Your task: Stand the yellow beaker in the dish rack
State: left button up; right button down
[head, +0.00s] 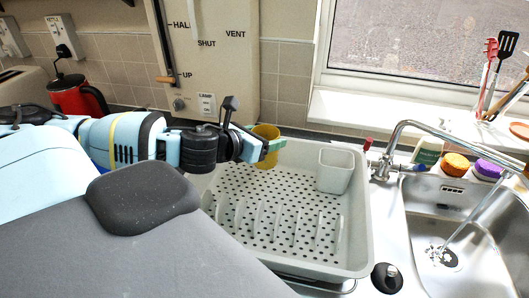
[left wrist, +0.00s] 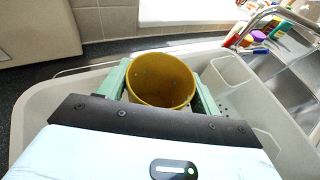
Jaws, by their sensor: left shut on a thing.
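The yellow beaker (head: 268,146) is at the back left of the dish rack (head: 357,235) in the head view. My left gripper (head: 262,148) is shut on it, with the green fingers on either side. In the left wrist view the beaker (left wrist: 160,82) shows its open mouth towards the camera, between the two fingers of the gripper (left wrist: 163,88). The pale grey rack (left wrist: 35,100) surrounds it on the sides there. The beaker's base is hidden, so I cannot tell whether it touches the rack floor. My right gripper is not in view.
A pale cutlery holder (head: 335,171) stands in the rack's back right, and upright plate ribs line its front. The tap (head: 385,160) and steel sink (head: 440,245) are to the right. A red kettle (head: 75,97) stands behind my left arm. The rack's middle is empty.

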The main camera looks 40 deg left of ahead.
pick_arm(q)
jog(key=shift+f, duration=2.5)
jog(key=shift+f, duration=0.1)
jog(key=o, duration=1)
